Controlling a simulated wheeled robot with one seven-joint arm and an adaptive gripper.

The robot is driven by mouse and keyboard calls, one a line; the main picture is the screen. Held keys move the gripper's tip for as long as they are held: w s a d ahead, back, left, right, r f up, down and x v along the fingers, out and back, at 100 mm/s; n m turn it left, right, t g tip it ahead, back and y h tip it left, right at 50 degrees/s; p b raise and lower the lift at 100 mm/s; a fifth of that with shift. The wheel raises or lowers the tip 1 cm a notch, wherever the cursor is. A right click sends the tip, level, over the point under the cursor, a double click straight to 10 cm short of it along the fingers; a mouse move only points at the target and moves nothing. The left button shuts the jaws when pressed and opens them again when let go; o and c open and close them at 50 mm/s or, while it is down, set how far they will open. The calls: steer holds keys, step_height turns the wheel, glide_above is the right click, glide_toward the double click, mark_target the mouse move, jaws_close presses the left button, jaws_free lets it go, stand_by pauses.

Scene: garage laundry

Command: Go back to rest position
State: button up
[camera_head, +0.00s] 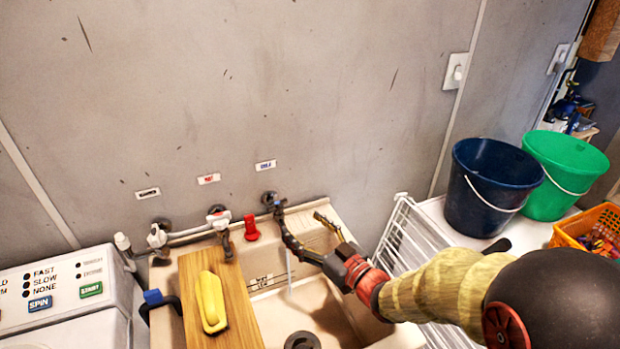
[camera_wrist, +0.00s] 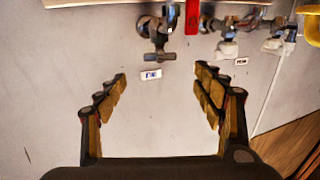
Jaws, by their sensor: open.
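My gripper (camera_head: 304,213) is open and empty, above the right part of the sink (camera_head: 337,318) and close to the wall taps. One finger overlaps the rightmost tap (camera_head: 269,198) in the head view; I cannot tell from that view whether they touch. In the wrist view my gripper (camera_wrist: 161,72) has its fingers spread wide, with nothing between them but wall and a small label (camera_wrist: 152,74). The tap (camera_wrist: 156,40) shows beyond the fingertips there, apart from them. A thin pale streak (camera_head: 289,270), like running water, hangs below the tap area.
A wooden board (camera_head: 236,310) with a yellow object (camera_head: 212,301) lies across the sink's left part. A red object (camera_head: 251,228) stands by the taps. A washing machine (camera_head: 62,300) is left; a white rack (camera_head: 405,235), blue bucket (camera_head: 487,185) and green bucket (camera_head: 567,165) are right.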

steer(key=s+d+r+m+h, duration=0.1)
steer(key=d+r+m+h, duration=0.1)
steer(key=d+h, duration=0.3)
steer(key=s+d+r+m+g+h+p, duration=0.1)
steer(key=d+r+m+h, duration=0.15)
steer(key=d, duration=0.45)
steer(key=s+d+r+m+h, duration=0.1)
steer(key=d+r+h, duration=0.25)
steer(key=d, duration=0.35)
steer(key=s+d+m+g, duration=0.1)
steer(key=s+d+g, duration=0.1)
steer(key=s, duration=1)
steer(key=s+d+m+g+h+p, duration=0.1)
steer(key=s+g, duration=0.3)
steer(key=s, duration=0.8)
steer(key=shift+s+d+f+m+g, duration=0.2)
steer(key=shift+s+d+m+g, duration=0.15)
steer(key=shift+d+m, duration=0.15)
steer(key=shift+a, duration=0.15)
